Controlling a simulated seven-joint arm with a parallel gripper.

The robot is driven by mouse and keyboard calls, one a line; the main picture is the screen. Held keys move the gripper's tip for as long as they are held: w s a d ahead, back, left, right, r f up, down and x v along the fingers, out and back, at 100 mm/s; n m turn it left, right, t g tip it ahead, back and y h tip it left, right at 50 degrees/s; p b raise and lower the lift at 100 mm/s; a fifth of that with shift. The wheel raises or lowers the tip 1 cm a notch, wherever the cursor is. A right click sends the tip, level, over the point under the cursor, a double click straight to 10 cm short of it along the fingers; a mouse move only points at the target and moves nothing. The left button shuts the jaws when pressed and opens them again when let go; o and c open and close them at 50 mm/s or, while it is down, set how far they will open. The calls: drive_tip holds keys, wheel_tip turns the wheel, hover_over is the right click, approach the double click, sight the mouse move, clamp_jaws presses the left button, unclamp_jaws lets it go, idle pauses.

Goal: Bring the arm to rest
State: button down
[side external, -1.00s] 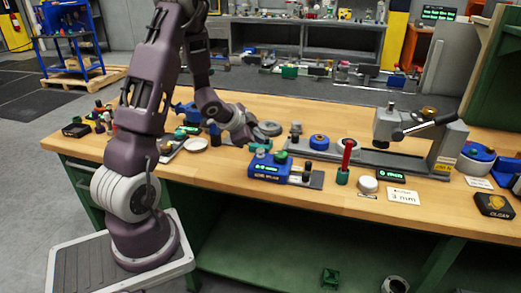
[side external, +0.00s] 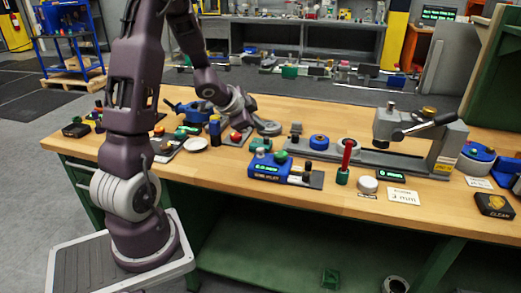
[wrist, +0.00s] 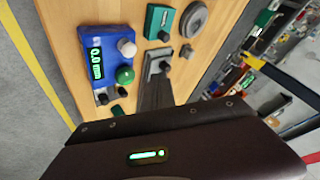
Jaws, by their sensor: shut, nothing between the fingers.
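My arm reaches over the left part of the wooden bench (side external: 330,200). My gripper (side external: 241,117) is shut and empty, above the bench behind and left of the blue device (side external: 266,168). In the side view its fingertips are hard to make out. In the wrist view the dark gripper body fills the bottom, and the blue device (wrist: 92,75) with a green display and a green knob lies to the upper left. I see no contact between my gripper and anything on the bench.
A grey round part (side external: 268,128) lies close to my gripper. A blue vise (side external: 187,111) and small parts stand to the left. A red-handled tool (side external: 346,158) and a large grey clamp fixture (side external: 420,135) stand to the right. The air above the bench looks clear.

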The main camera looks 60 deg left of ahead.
drive_tip(key=s+d+r+n+g+y, duration=0.1)
drive_tip(key=s+d+r+n, duration=0.4)
drive_tip(key=d+r, duration=0.7)
drive_tip(key=s+d+g+h, duration=0.2)
drive_tip(key=s+d+h, duration=0.2)
drive_tip(key=s+d, duration=1.2)
drive_tip(key=shift+s+f, duration=0.2)
drive_tip(key=shift+s, duration=0.3)
drive_tip(key=shift+a, duration=0.1)
